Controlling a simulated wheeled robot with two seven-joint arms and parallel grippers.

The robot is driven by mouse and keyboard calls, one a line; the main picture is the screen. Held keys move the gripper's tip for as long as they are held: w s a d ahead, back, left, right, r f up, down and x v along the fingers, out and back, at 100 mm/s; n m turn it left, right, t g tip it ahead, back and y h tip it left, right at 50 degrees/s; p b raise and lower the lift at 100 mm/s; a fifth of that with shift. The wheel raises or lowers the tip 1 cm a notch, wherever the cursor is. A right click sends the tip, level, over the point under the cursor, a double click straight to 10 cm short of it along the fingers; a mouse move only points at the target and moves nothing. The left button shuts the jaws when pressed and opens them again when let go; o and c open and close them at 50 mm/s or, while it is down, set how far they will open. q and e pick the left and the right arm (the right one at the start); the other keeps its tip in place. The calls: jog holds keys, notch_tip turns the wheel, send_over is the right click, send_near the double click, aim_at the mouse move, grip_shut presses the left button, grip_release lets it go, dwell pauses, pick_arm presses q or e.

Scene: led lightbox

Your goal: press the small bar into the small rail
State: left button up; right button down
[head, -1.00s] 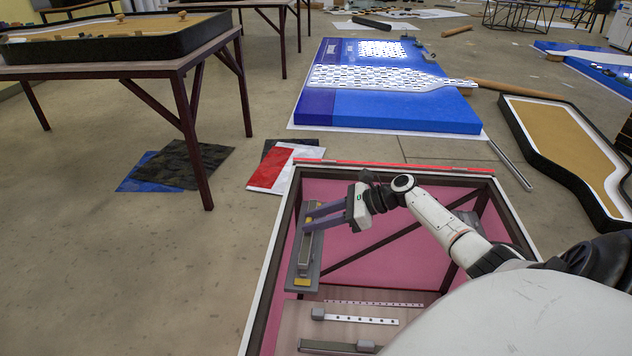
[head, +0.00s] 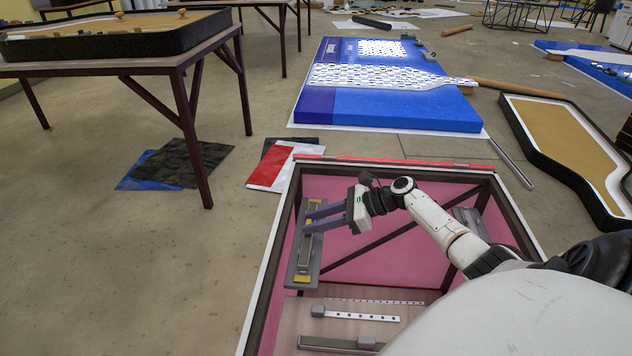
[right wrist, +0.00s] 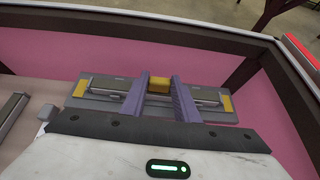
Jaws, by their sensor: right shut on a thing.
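My right gripper (head: 309,219) reaches left over a grey plate (head: 296,284) with yellow end pads, at the left side of the lightbox. In the right wrist view its purple fingers (right wrist: 160,92) are shut on a yellow block (right wrist: 158,86). The block sits at the middle of a long grey bar (right wrist: 108,85), which looks like the small bar. The bar lies lengthwise along the plate, which seems to carry the small rail. The fingers hide part of the bar, and I cannot tell how deep it sits. My left gripper is not in view.
The box's dark-and-white frame (head: 276,250) rises close beside the plate. A white dotted strip with a grey end block (head: 318,311) and a grey rail-like bar (head: 340,344) lie on a board nearer me. The pink floor right of the plate is mostly clear.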

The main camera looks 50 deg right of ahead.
jog(key=shift+f, duration=0.15)
jog(key=c, duration=1.3)
grip_release()
jog(key=shift+f, duration=0.1)
jog(key=shift+p+v, duration=2.65)
jog(key=shift+v, duration=1.45)
